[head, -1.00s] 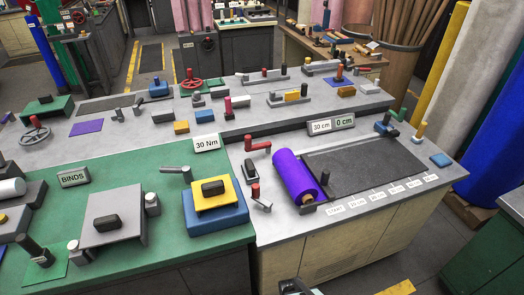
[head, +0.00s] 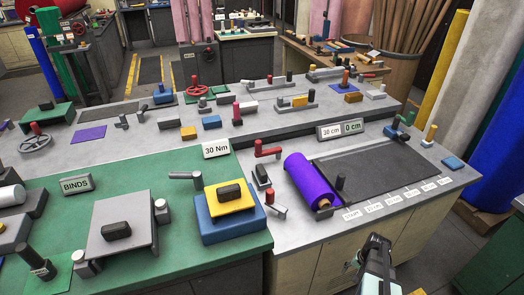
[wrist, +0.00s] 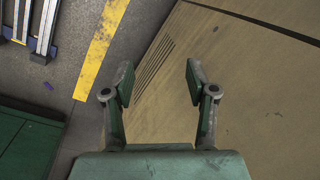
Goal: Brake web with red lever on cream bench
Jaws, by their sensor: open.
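The cream bench (head: 290,231) stands at the right in the head view. On it a purple felt roll (head: 309,178) lies left of a dark mat (head: 385,163). A red crank-like lever (head: 268,149) stands behind and left of the roll. A smaller lever with a red top (head: 270,197) and a grey arm stands at the roll's front left. I cannot tell which one is the brake. My gripper (head: 377,248) is in front of the bench, low in the picture. In the wrist view my gripper (wrist: 159,82) is open and empty, above the floor and a tan panel.
Signs "30 Nm" (head: 216,149) and "30 cm, 0 cm" (head: 340,129) stand behind. Floor with yellow marking shows in the wrist view (wrist: 100,48).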

